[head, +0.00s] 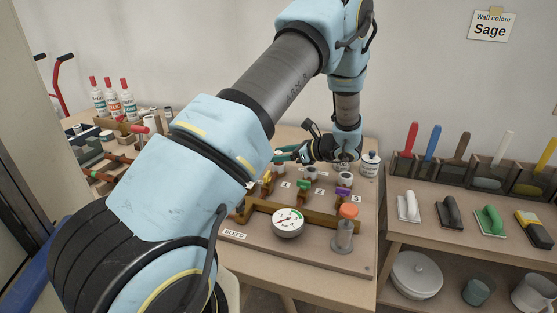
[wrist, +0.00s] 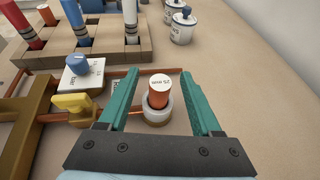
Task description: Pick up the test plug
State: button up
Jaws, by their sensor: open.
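A copper-coloured cylinder (wrist: 159,92) with a white top marked "25 mm" stands in a pale round collar (wrist: 157,112) in the wrist view. It looks like a plug, but no label says "test plug". My gripper (wrist: 160,90) is open, with one teal finger on each side of the cylinder and a gap on both sides. In the head view my gripper (head: 288,153) is low over the back of the board, near the position labelled 1. An orange-topped grey cylinder (head: 346,232) stands at the board's front right.
A yellow valve handle (wrist: 72,104) is close left of my gripper. A brass pipe (head: 262,206), a round gauge (head: 288,222) and green and purple handles are on the board. A blue-capped pot (head: 370,165) stands behind. Trowels lie on the right bench (head: 400,243).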

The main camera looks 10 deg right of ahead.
jog(key=shift+c, duration=0.4)
grip_shut()
